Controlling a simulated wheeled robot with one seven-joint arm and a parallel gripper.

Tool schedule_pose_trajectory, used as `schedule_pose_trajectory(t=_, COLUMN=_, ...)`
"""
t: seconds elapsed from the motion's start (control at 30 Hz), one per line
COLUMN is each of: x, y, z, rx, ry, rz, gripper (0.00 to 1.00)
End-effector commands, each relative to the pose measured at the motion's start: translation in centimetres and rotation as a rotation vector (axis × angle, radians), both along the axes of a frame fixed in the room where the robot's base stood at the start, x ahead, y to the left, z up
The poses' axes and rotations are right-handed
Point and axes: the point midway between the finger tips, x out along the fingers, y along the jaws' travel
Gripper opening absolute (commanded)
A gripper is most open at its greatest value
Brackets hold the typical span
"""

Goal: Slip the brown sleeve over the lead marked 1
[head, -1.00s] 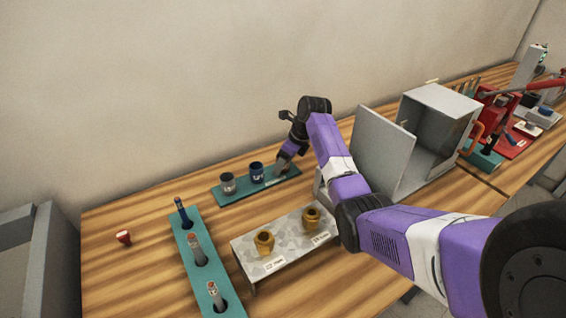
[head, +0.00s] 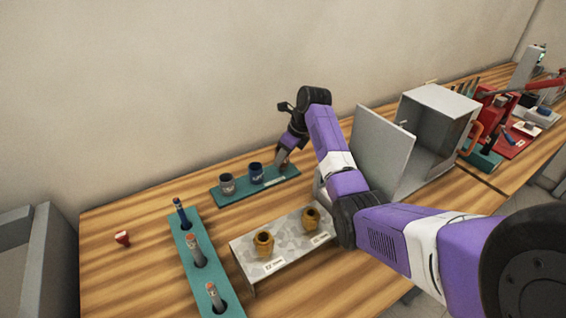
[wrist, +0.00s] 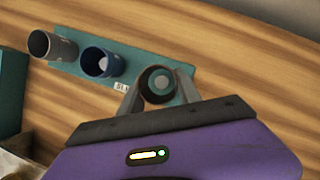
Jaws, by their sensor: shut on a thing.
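A dark brown sleeve (wrist: 158,97) stands between the fingers of my gripper (wrist: 160,82) in the wrist view, at one end of the teal sleeve strip (wrist: 122,86). My gripper is shut on it; the head view shows my gripper (head: 284,158) pointing down there. I cannot tell whether the sleeve is clear of the strip. Upright leads stand in a long teal rack (head: 175,232): a blue-topped one (head: 182,212), a red-topped middle one (head: 195,250) and a red-topped near one (head: 214,296). I cannot read which is marked 1.
A grey sleeve (head: 227,184) and a blue sleeve (head: 256,173) stand on the strip beside my gripper. A grey stand (head: 284,241) holds two brass-coloured bushings. A small red object (head: 122,238) lies at left. An open grey cabinet (head: 437,130) stands at right.

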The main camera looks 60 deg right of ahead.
Motion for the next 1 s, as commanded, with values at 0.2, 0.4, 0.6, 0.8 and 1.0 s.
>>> schedule_pose_trajectory(t=0.2, x=0.2, y=-0.1, z=5.5, rx=-0.006, ry=-0.006, rz=0.002, gripper=0.03)
schedule_pose_trajectory(t=0.4, x=0.2, y=-0.1, z=11.3, rx=-0.005, ry=-0.006, rz=0.000, gripper=0.03)
schedule_pose_trajectory(t=0.6, x=0.0, y=-0.1, z=15.8, rx=0.000, ry=0.000, rz=0.000, gripper=0.03)
schedule_pose_trajectory(t=0.8, x=0.0, y=-0.1, z=17.1, rx=0.000, ry=-0.001, rz=0.000, gripper=0.03)
schedule_pose_trajectory(t=1.0, x=0.0, y=0.0, z=18.1, rx=0.000, ry=-0.001, rz=0.000, gripper=0.03)
